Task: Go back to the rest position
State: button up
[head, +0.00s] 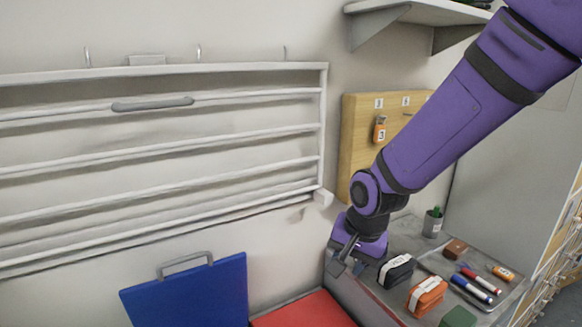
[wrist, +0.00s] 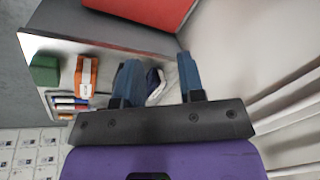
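My purple arm reaches down from the upper right in the head view. My gripper (head: 346,258) is low over the left end of the grey counter (head: 378,308), left of a black pouch with a white label (head: 397,270). In the wrist view my gripper (wrist: 158,72) has its two blue fingers apart, so it is open. I see nothing held. Whether a finger touches the pouch I cannot tell.
An orange pouch (head: 427,295), a green item (head: 458,317), markers (head: 473,288) and a brown block (head: 455,249) lie on the counter. A wooden key board (head: 362,140) hangs behind my arm. A white wall rack (head: 322,130) and a shelf (head: 400,12) are nearby.

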jog(key=s+d+r+n+t+h, duration=0.15)
jog(key=s+d+r, duration=0.45)
jog(key=d+r, duration=0.6)
jog(key=s+d+r+n, duration=0.1)
jog(key=s+d+r, duration=0.2)
jog(key=s, duration=0.3)
jog(key=s+d+r+n+t, duration=0.1)
jog(key=s+d+r+n, duration=0.1)
jog(key=s+d+r, duration=0.2)
jog(key=shift+s, duration=0.85)
